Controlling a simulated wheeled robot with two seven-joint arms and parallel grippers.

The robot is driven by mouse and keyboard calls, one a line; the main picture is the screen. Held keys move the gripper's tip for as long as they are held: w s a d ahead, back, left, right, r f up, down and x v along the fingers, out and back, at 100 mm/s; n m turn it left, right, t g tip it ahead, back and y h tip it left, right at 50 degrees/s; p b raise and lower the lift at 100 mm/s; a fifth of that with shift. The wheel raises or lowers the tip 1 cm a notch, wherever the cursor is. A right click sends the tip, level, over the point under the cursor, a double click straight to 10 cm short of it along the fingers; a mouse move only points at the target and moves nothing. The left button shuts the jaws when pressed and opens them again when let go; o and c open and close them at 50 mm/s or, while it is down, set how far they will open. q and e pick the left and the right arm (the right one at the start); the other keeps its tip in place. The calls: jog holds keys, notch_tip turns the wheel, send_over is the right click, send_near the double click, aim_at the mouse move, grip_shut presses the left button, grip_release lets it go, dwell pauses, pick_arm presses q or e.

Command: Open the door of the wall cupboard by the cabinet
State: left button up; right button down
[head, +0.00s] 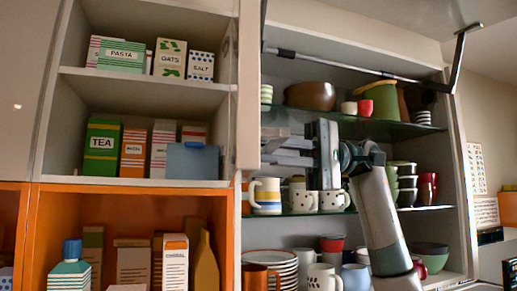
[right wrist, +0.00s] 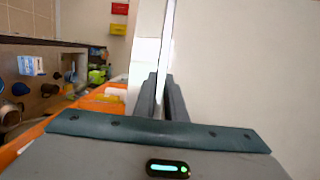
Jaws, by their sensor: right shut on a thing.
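The wall cupboard (head: 150,88) on the left stands open to view, with food boxes on its shelves. Its door (head: 248,85) shows nearly edge-on as a tall pale panel along the cupboard's right side, swung out. My right gripper (head: 266,147) reaches left to this panel's edge, in front of the lift-up cabinet's shelves. In the right wrist view the door (right wrist: 166,45) runs as a thin upright edge between the fingers of my right gripper (right wrist: 161,95), which are shut on it. My left gripper is not in view.
The lift-up cabinet's flap (head: 400,12) is raised on a metal stay (head: 325,62). Its shelves hold mugs, bowls and plates close behind my right arm. An orange open compartment (head: 130,195) below the cupboard holds boxes and bottles.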

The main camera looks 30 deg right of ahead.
jog(key=c, duration=1.8)
grip_release()
jog(key=shift+d, duration=0.1)
jog(key=d+b, duration=0.2)
jog(key=d, duration=1.5)
jog(key=shift+s+d, duration=0.15)
jog(key=shift+d, duration=0.05)
jog(key=shift+f, duration=0.1)
